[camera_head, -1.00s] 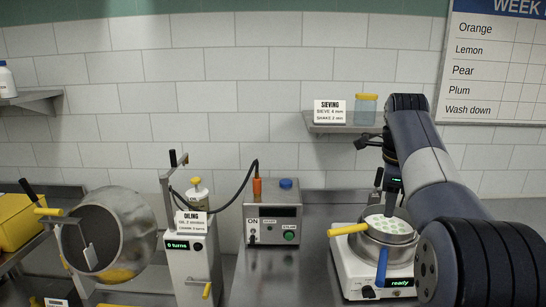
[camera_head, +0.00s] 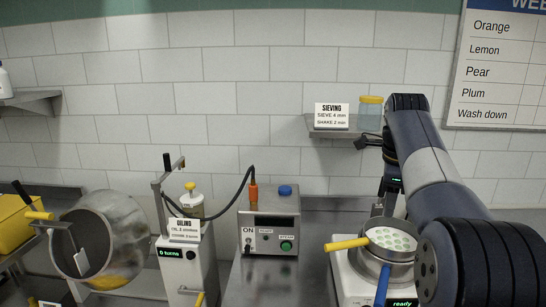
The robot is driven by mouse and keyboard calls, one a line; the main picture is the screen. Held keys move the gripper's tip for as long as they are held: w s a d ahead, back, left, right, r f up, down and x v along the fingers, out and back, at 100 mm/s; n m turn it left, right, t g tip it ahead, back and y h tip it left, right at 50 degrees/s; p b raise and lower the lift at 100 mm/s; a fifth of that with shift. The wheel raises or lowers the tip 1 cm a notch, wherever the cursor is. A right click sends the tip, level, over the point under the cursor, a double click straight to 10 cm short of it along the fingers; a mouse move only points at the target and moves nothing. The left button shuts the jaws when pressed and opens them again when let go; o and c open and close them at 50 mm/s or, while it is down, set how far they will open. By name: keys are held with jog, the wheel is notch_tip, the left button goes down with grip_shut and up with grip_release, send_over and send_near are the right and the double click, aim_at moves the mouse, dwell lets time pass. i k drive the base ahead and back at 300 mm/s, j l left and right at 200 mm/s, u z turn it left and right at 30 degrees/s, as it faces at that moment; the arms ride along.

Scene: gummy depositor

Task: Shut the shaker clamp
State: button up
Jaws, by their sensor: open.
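The shaker (camera_head: 345,281) stands at the lower right, white with a green display reading "ready". A round metal sieve (camera_head: 398,254) with pale green round pieces sits on it. A yellow handle (camera_head: 347,243) sticks out to the left of the sieve. A blue lever (camera_head: 382,286) points down at its front. I cannot tell for sure which of these is the clamp. My gripper (camera_head: 385,207) points down at the back of the sieve, apart from both handles. It is open; its fingertips are small and partly hidden. My arm covers the shaker's right side.
A control box (camera_head: 269,225) with an orange plug and cable stands left of the shaker. Farther left are an oiling post (camera_head: 180,270) and a tilted drum (camera_head: 110,235). A shelf (camera_head: 350,131) with a sign and jar hangs behind my arm. Bare counter lies between box and shaker.

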aim_at(381, 193)
jog(key=i+l+u, duration=0.15)
jog(key=i+l, duration=0.2)
jog(key=l, duration=0.15)
jog(key=i+l+u, duration=0.1)
jog(key=i+l, duration=0.25)
jog(key=l, duration=0.15)
